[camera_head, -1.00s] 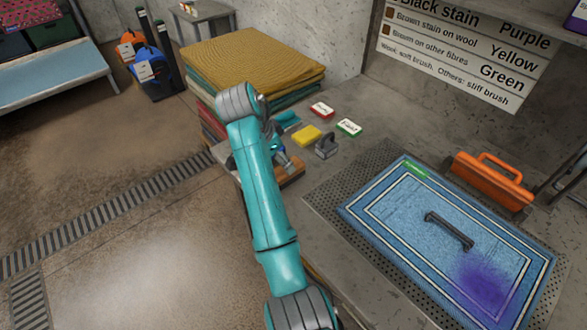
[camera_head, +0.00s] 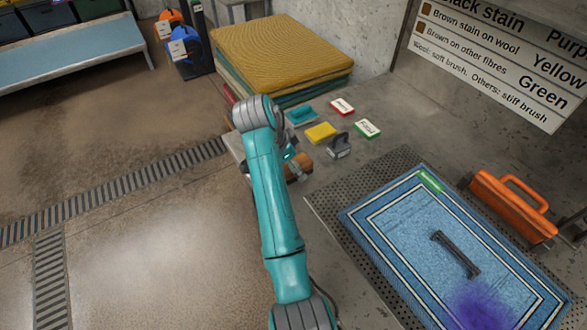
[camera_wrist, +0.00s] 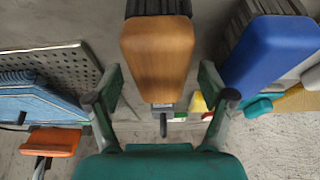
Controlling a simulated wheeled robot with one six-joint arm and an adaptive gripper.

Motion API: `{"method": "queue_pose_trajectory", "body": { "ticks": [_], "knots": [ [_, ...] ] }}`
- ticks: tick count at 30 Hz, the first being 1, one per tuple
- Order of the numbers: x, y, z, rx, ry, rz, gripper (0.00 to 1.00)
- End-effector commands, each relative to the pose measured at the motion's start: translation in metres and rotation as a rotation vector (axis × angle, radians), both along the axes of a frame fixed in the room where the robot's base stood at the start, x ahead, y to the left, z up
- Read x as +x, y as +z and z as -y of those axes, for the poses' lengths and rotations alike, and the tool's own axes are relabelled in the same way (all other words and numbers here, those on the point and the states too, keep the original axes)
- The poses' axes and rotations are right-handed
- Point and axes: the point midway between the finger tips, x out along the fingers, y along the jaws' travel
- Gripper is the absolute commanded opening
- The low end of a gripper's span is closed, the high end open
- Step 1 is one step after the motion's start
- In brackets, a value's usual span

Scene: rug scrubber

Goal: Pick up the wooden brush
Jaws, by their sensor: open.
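The wooden brush (camera_wrist: 157,58) has a plain brown back and dark bristles. In the wrist view it lies ahead at the top middle, between the lines of my two fingers. My gripper (camera_wrist: 160,92) is open, with a finger to each side of the brush's near end and nothing visibly clamped. In the head view the wooden brush (camera_head: 298,166) shows beside my wrist, partly covered by my arm. The exact gap between fingers and brush is hard to tell.
A blue-backed brush (camera_wrist: 270,52) lies close right of the wooden one in the wrist view. Yellow (camera_head: 320,132), red (camera_head: 342,107) and green (camera_head: 367,129) blocks and a grey handled tool (camera_head: 340,146) stand nearby. A blue rug (camera_head: 410,235), orange case (camera_head: 512,203) and folded textile stack (camera_head: 285,55) surround them.

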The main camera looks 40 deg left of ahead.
Motion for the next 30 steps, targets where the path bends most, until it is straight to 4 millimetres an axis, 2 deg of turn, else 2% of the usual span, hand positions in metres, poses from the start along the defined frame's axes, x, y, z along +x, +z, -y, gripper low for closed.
{"method": "queue_pose_trajectory", "body": {
  "ticks": [17,18,19,26,30],
  "knots": [
    [0.0001,-0.0044,0.0000,0.000,0.000,0.000,0.81],
    [0.0001,-0.0044,0.0000,0.000,0.000,0.000,0.79],
    [0.0001,-0.0044,0.0000,0.000,0.000,0.000,0.71],
    [0.0001,-0.0045,0.0001,0.000,0.000,0.000,0.14],
    [0.0001,-0.0044,0.0002,0.000,0.000,0.000,0.13]
  ]
}}
